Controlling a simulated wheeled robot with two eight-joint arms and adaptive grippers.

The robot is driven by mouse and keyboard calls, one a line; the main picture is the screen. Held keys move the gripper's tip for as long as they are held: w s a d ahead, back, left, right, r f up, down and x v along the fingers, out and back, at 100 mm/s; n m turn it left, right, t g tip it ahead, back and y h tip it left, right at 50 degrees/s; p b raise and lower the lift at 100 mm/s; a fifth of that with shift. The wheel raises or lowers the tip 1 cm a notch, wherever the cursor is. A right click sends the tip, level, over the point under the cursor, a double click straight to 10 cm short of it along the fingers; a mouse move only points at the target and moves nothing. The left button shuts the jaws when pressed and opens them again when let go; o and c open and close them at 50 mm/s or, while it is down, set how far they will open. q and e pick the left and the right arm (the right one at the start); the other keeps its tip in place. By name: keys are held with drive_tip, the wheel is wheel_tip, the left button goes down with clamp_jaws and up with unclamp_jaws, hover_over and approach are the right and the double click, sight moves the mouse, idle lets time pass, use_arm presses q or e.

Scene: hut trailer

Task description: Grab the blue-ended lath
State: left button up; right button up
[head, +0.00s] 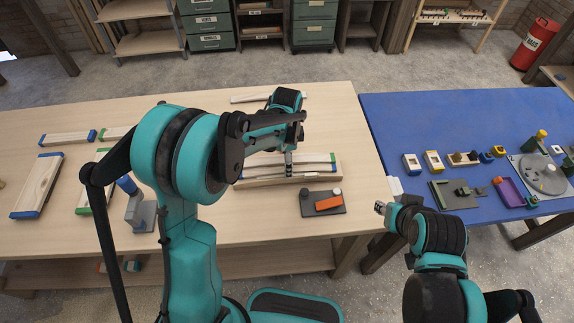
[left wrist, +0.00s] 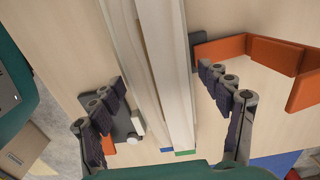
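A long pale lath with a blue end (head: 318,169) lies on the wooden table, beside a similar lath with a green end (head: 318,158). In the left wrist view the blue-ended lath (left wrist: 148,75) is on the left and the green-ended lath (left wrist: 175,75) on the right. My left gripper (head: 289,165) is over the middle of the pair. Its fingers (left wrist: 168,103) are open, one on each side of both laths, with gaps to them. My left arm hides the laths' left ends in the head view. My right gripper (head: 381,208) is near the table's right edge, with small, unclear fingertips.
A dark plate with an orange block (head: 329,203) lies nearer me. An orange angled piece (left wrist: 250,50) stands right of the laths in the wrist view. The blue table (head: 430,120) at right holds several tools.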

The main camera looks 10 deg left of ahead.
use_arm(q)
drive_tip(key=c, duration=0.9)
drive_tip(key=shift+r, duration=0.15)
